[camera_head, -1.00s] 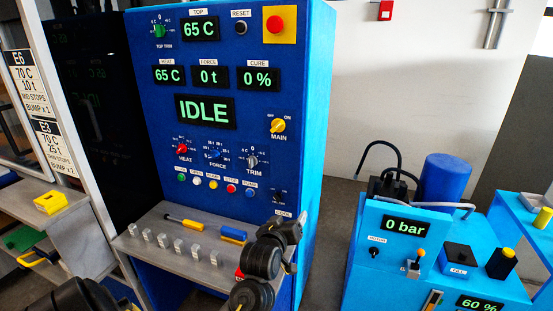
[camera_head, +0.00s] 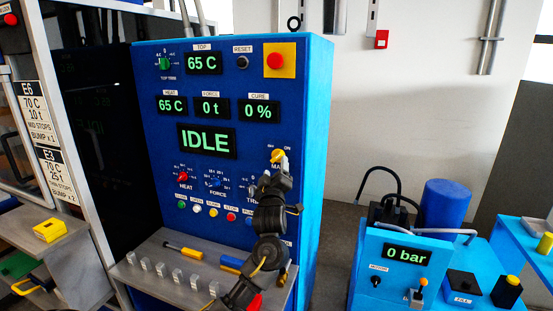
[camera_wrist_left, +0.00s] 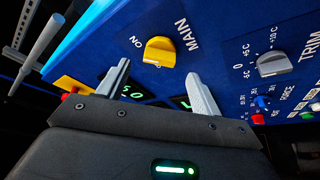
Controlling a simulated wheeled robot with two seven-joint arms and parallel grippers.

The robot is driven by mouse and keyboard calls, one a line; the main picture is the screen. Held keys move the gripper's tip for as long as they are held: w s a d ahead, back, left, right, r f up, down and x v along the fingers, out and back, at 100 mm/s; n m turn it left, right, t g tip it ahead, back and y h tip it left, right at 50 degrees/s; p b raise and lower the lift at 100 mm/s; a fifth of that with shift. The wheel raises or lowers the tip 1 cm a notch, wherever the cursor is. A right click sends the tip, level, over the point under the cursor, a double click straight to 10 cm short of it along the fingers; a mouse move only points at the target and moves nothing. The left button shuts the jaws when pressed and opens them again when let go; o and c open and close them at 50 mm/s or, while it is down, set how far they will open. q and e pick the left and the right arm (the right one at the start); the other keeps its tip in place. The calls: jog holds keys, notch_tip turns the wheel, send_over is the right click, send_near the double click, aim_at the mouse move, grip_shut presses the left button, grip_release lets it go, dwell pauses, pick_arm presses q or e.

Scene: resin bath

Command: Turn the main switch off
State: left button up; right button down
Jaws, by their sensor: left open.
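The main switch is a yellow knob (camera_head: 277,155) on the blue press panel, below and right of the IDLE display. It shows larger in the left wrist view (camera_wrist_left: 160,52), with the ON mark beside it and the word MAIN above. The OFF mark is not visible there. My left gripper (camera_head: 282,166) is at the knob in the head view, partly covering it and its label. In the left wrist view the two fingers (camera_wrist_left: 158,72) are spread apart, pointing at the knob, with nothing between them. My right gripper is not in view.
Close by are the trim knob (camera_wrist_left: 275,64), the heat knob (camera_head: 184,176) and the red emergency button (camera_head: 276,61) on its yellow plate. A grey shelf (camera_head: 150,284) with small metal blocks and a yellow-handled tool juts out below. A blue pump unit (camera_head: 370,245) stands at right.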

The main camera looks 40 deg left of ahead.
aim_at(276, 159)
pick_arm(q)
jog(key=shift+p+x, duration=0.55)
jog(key=shift+x, duration=1.6)
jog(key=shift+c, duration=0.2)
jog(key=c, duration=0.9)
